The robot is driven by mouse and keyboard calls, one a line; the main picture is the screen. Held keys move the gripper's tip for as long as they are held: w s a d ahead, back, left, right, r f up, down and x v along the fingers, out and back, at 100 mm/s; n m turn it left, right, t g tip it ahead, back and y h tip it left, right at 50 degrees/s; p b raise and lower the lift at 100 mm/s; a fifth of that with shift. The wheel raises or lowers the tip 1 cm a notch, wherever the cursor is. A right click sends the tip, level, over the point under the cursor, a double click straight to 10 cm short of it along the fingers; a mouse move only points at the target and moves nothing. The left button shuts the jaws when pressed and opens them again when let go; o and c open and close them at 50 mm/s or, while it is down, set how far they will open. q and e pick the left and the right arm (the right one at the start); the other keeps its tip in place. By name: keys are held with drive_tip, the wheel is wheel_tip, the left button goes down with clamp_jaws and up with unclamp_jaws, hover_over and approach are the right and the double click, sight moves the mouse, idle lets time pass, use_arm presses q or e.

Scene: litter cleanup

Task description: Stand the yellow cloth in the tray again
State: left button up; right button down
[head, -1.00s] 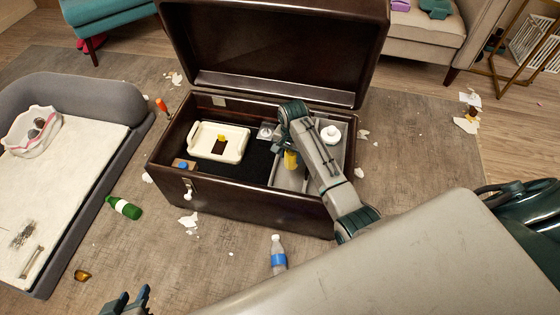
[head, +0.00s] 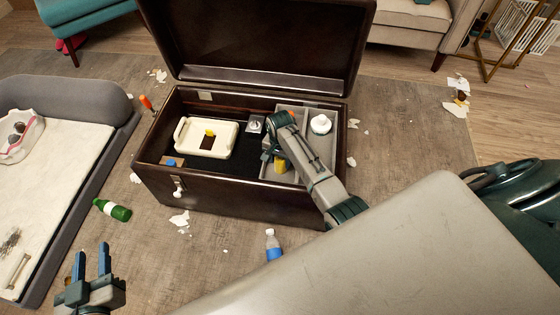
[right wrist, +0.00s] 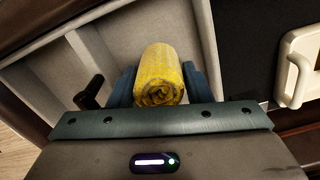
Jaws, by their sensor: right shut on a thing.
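The yellow cloth (head: 280,166) is a tight roll. In the right wrist view the cloth (right wrist: 160,72) sits between the two fingers of my right gripper (right wrist: 160,88), its spiral end facing the camera. In the head view my right gripper (head: 272,153) is shut on it over the grey divided tray (head: 326,148) at the right inside the chest. Pale tray walls (right wrist: 46,65) show behind the cloth. I cannot tell whether the cloth touches the tray floor. My left gripper (head: 92,264) is open and empty above the rug at the lower left.
The dark chest (head: 235,203) has its lid open. A cream tray (head: 184,146) lies inside at left. A white round item (head: 320,124) stands in the grey tray. A green bottle (head: 112,210), a clear bottle (head: 272,246) and paper scraps (head: 180,219) lie on the rug.

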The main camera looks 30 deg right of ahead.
drive_tip(key=shift+f, duration=0.2)
drive_tip(key=c, duration=0.7)
unclamp_jaws()
